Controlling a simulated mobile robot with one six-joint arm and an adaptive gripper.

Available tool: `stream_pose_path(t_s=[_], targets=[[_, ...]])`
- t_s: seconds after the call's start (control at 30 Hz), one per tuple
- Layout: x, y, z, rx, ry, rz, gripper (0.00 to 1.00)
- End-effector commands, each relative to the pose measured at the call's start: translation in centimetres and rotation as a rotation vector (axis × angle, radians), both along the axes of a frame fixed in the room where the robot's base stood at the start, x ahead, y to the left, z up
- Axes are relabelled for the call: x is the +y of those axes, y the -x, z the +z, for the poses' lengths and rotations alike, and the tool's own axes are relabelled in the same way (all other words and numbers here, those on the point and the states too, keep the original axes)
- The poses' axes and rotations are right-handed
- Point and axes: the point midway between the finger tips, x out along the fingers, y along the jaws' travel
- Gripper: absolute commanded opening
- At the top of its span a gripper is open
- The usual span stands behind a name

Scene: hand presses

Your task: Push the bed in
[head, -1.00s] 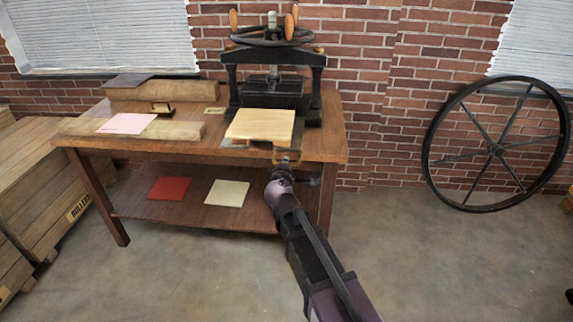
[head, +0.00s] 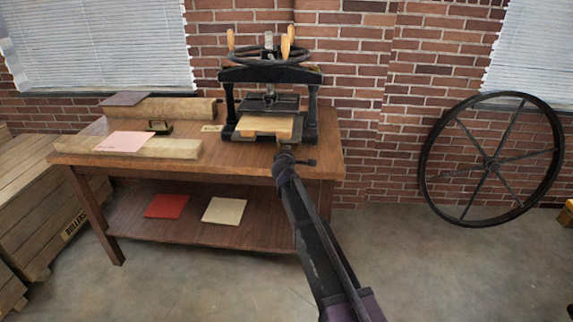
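The hand press (head: 312,98) stands at the back right of the wooden table, with a black frame and a handwheel on top. Its bed carries a light wooden board (head: 264,126), which lies mostly between the uprights below the dark platen, its front edge near the press's front. My gripper (head: 284,150) is at the bed's front right corner, at the table's front edge. Its fingers are small and partly hidden by my own arm, so I cannot tell if they are open, shut or touching the bed.
Red (head: 167,206) and cream (head: 224,211) sheets lie on the lower shelf. Crates stand left; a large black wheel (head: 430,165) leans at the wall right.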

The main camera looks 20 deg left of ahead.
Motion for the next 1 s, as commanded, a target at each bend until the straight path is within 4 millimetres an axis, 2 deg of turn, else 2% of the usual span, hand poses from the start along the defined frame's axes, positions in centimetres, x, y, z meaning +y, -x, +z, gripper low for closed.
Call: stream_pose_path(t_s=[0.03,0.1,0.33,0.53,0.93,0.97,1.0], targets=[[0.7,-2.0,0.0,0.000,0.000,0.000,0.00],[1.1,-3.6,0.0,0.000,0.000,0.000,0.00],[1.9,-7.4,0.0,0.000,0.000,0.000,0.00],[2.2,-8.7,0.0,0.000,-0.001,0.001,0.00],[2.3,-9.0,0.1,-0.002,0.000,0.002,0.00],[2.3,-9.0,0.1,-0.002,0.000,0.002,0.24],[2.3,-9.0,0.1,-0.002,0.000,0.003,0.36]])
